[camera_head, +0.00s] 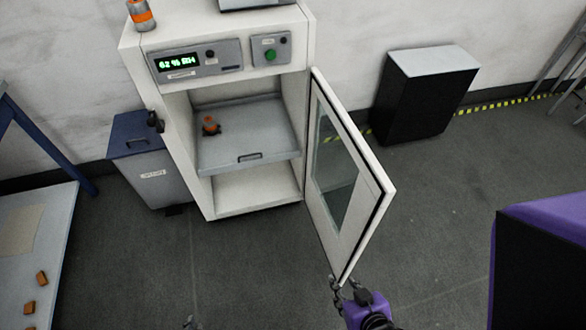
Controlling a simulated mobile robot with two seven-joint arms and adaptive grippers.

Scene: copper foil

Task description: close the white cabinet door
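The white cabinet (132,52) stands against the wall. Its white door (372,172), with a dark-edged glass window, is hinged on the cabinet's right side and stands wide open toward me. Inside, a grey tray (265,143) holds a small orange-and-dark object (210,126). My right gripper (345,281) is at the door's lower near corner, with its fingers apart; I cannot tell if it touches the door. Only a small dark tip of what seems my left gripper (191,323) shows at the bottom edge.
A blue-lidded grey bin (157,178) stands left of the cabinet. A black box with a grey top (432,62) stands by the wall at right. A table with several brown blocks (50,240) is at left. The floor before the cabinet is clear.

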